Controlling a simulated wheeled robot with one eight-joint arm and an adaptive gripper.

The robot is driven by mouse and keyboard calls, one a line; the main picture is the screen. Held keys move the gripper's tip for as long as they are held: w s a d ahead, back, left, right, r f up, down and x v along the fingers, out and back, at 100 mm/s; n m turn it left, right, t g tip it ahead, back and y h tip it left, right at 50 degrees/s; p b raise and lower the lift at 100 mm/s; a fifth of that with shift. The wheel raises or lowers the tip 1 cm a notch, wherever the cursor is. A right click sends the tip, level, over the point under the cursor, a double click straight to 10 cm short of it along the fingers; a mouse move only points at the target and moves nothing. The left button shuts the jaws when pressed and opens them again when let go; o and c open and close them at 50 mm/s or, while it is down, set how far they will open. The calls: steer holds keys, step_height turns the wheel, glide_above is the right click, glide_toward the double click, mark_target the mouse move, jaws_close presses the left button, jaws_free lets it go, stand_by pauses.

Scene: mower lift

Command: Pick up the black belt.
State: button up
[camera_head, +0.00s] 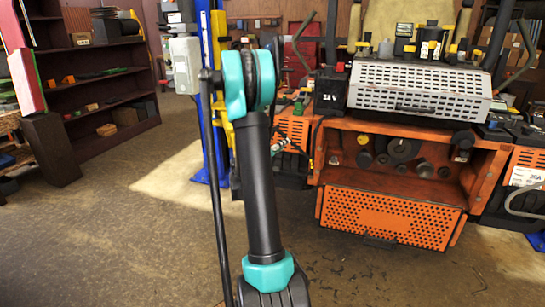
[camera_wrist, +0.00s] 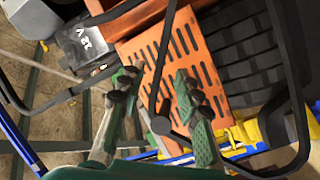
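My gripper (camera_wrist: 157,80) is open in the wrist view, with its two green-grey fingers spread apart. A thin black bar or strip (camera_wrist: 162,70) runs between the fingers and ends in a round black knob (camera_wrist: 160,125); I cannot tell whether it is in front of or behind the fingertips. A black band (camera_wrist: 296,100) curves down the right side of the wrist view; I cannot tell whether it is the belt or a machine's bar. I cannot pick out the black belt for certain in either view. In the head view my gripper is hidden behind my arm.
An orange mower (camera_head: 390,213) with a perforated front panel stands at centre right under a grey grille (camera_head: 420,90). A black 12 V box (camera_head: 331,92) sits at its left. A blue lift post (camera_head: 211,120) stands left of it. Shelves (camera_head: 95,85) line the left; floor between is clear.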

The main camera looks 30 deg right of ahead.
steer(key=shift+x, duration=3.3)
steer(key=shift+s+f, duration=0.15)
steer(key=shift+c, duration=0.3)
jaws_close()
